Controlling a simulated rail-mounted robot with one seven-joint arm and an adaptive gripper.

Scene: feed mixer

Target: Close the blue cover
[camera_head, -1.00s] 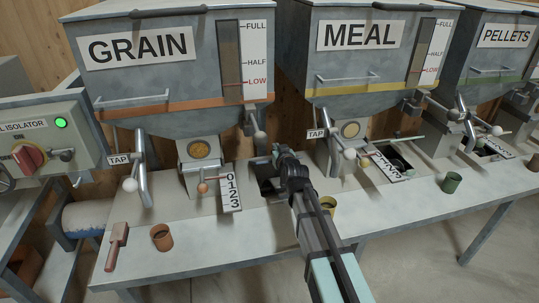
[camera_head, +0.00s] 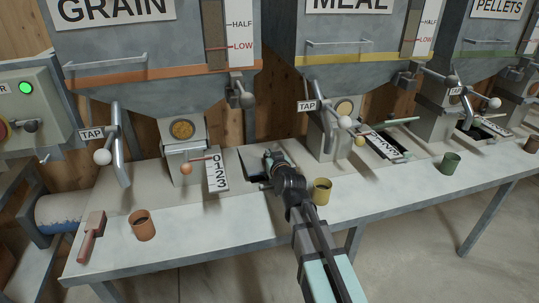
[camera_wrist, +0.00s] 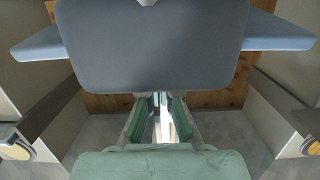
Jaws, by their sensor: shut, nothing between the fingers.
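A broad blue-grey panel (camera_wrist: 152,45) with rounded corners fills the upper middle of the wrist view, beyond my fingers. I cannot tell for sure that it is the blue cover. No plainly blue cover can be made out in the head view. My gripper (camera_head: 272,158) is over the bench at a dark opening (camera_head: 253,165), between the grain and meal outlets. In the wrist view its green fingers (camera_wrist: 160,118) are shut and empty, apart from the panel in the picture. My own arm hides part of the opening.
A number scale (camera_head: 217,171) stands left of my gripper. A yellow cup (camera_head: 322,192) stands just right of my arm. The front bench strip is mostly clear.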

